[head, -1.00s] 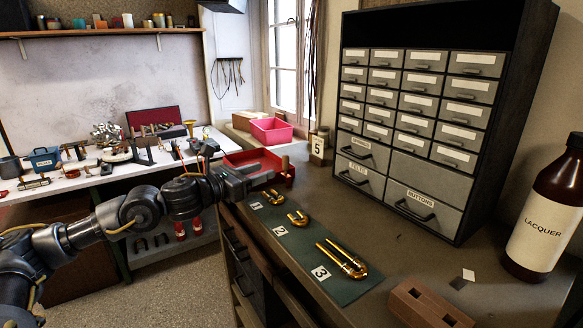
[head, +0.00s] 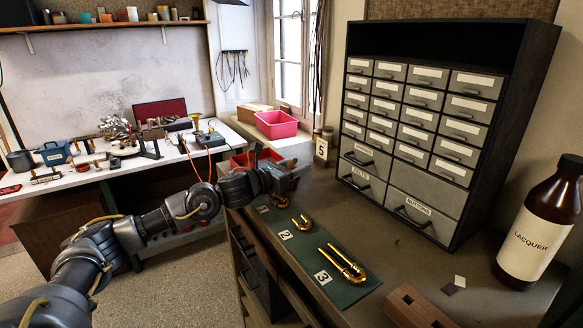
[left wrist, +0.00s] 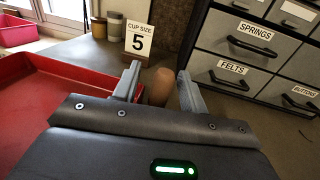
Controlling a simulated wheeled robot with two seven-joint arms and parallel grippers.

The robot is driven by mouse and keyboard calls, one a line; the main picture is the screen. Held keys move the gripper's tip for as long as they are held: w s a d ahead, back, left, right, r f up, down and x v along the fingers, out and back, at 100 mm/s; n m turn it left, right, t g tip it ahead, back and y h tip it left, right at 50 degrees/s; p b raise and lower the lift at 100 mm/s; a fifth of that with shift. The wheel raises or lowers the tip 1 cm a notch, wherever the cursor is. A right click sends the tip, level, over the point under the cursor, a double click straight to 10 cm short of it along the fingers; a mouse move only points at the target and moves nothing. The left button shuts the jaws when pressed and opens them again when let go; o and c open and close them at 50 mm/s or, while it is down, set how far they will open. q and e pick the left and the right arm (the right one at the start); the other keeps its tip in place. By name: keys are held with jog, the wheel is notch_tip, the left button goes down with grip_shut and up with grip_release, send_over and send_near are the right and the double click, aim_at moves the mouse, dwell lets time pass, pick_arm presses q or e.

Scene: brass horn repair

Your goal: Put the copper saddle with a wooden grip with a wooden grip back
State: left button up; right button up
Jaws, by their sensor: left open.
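My left gripper (head: 290,174) is open over the far end of the bench, by the red tray (head: 240,160). In the left wrist view its two fingers (left wrist: 160,88) stand apart. A rounded wooden grip (left wrist: 159,86) shows between them, with no clear contact on either finger. Its lower end is hidden behind my gripper body, and no copper saddle shows, so I cannot tell what the grip sits on. The red tray also shows on the left of the wrist view (left wrist: 60,72). My right gripper is not in view.
A card marked 5 (left wrist: 138,38) stands just beyond the fingers. The drawer cabinet (head: 430,130) rises at the right. A green mat (head: 335,288) with brass U-shaped tubes (head: 343,264) lies nearer. A lacquer bottle (head: 540,225) and a wooden block (head: 415,308) stand front right.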

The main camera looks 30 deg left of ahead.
pick_arm(q)
jog(key=c, duration=0.9)
grip_shut()
jog(key=shift+r, duration=0.1)
jog(key=shift+r+b, duration=0.45)
jog(key=shift+b, duration=0.1)
notch_tip(320, 180, up, 2)
jog(key=shift+s+r+b, duration=0.15)
jog(key=shift+r+b, duration=0.1)
jog(key=shift+b, duration=0.4)
jog(key=s+r+b, duration=0.3)
jog(key=s+r, duration=0.6)
jog(key=s, duration=0.4)
jog(key=shift+s+a+r, duration=0.25)
jog(key=shift+s+a, duration=0.05)
jog(key=shift+a, duration=0.1)
